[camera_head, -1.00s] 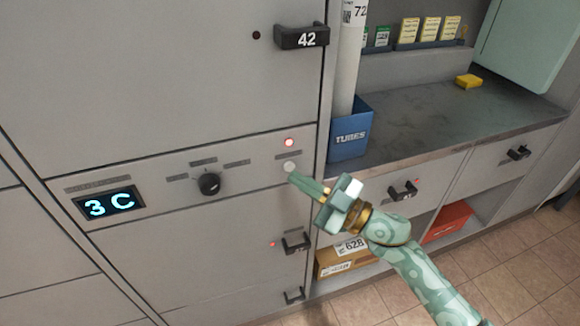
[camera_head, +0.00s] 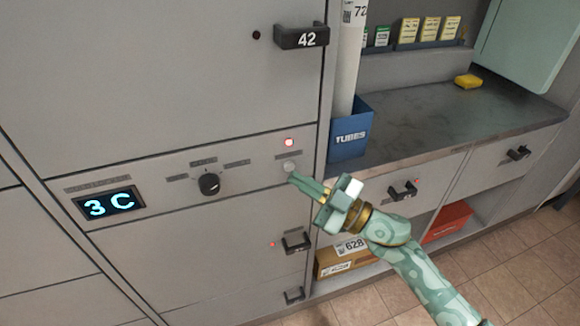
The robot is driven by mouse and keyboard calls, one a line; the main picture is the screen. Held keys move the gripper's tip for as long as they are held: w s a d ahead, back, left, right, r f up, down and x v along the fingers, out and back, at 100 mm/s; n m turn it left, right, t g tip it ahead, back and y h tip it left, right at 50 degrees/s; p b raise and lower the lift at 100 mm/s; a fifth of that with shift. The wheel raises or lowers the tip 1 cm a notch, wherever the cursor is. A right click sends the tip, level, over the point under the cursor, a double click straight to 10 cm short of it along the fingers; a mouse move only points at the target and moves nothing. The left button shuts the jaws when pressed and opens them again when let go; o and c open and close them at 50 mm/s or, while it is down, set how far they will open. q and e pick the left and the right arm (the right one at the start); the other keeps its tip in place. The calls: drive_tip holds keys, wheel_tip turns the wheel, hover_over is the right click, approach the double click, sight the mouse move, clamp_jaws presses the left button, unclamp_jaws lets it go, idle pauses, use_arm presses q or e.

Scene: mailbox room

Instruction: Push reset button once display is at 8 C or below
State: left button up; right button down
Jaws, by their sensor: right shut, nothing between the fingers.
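The display (camera_head: 109,204) on the locker panel reads 3 C in cyan digits. The reset button (camera_head: 289,167) is a small pale round button at the panel's right end, under a lit red lamp (camera_head: 289,142). My right gripper (camera_head: 293,179) is shut and empty, with its fingertips just below the button. I cannot tell whether the fingertips touch the panel. My left gripper is not in view.
A black dial (camera_head: 209,184) sits between display and button. Handle 42 (camera_head: 301,37) juts out above. A blue TUBES box (camera_head: 350,130) stands right of the panel on the grey counter (camera_head: 430,125). A drawer handle (camera_head: 296,241) protrudes below.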

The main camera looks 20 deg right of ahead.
idle(0.5)
drive_tip(key=shift+w, duration=0.15)
drive_tip(key=shift+w, duration=0.3)
drive_tip(key=shift+w, duration=0.4)
idle(0.5)
drive_tip(key=shift+s, duration=0.1)
drive_tip(key=shift+s+p, duration=0.65)
drive_tip(key=shift+s, duration=0.1)
